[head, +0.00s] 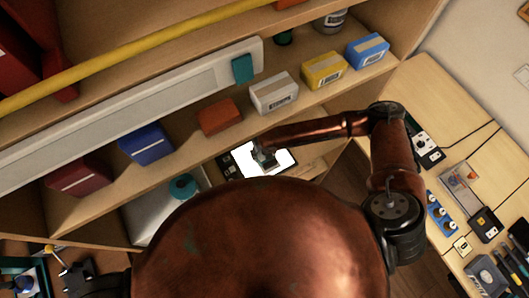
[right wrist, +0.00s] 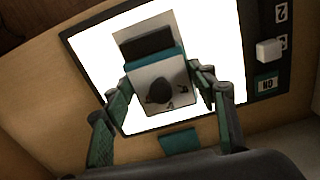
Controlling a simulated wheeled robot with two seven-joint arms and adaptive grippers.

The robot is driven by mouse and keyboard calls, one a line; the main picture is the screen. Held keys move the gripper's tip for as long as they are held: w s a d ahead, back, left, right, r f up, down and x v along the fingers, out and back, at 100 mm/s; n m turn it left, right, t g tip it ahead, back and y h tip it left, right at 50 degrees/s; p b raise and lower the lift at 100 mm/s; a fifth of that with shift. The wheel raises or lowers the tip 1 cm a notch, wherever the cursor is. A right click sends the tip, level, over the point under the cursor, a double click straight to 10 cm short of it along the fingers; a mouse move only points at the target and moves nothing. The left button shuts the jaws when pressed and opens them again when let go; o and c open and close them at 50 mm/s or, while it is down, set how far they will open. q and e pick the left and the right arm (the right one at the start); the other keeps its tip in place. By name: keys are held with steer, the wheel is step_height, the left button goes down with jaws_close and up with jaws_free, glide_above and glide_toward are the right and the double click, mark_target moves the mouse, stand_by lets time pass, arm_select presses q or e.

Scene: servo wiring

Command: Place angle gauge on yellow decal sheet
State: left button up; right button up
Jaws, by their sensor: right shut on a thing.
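My right gripper (head: 264,156) is over a glowing white panel (head: 284,157) on the lower shelf. In the right wrist view its fingers (right wrist: 160,82) are shut on a small light-grey piece with a teal band and a dark block (right wrist: 147,46). I cannot tell for sure whether this piece is the angle gauge. It overlaps the lit panel (right wrist: 215,50); whether it touches the panel is unclear. I cannot make out a yellow decal sheet with certainty. My left gripper is not recognisable in view.
The lit panel has a dark frame with switches (right wrist: 268,50). On the shelf above stand a yellow box (head: 324,70), a white box (head: 273,93) and a blue box (head: 367,50). At the right, a wooden table (head: 425,85) carries several small parts, including a cream plate (head: 462,246).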

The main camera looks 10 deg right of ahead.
steer(key=o, duration=1.2)
step_height(320, 180, up, 8)
steer(key=shift+f, duration=0.15)
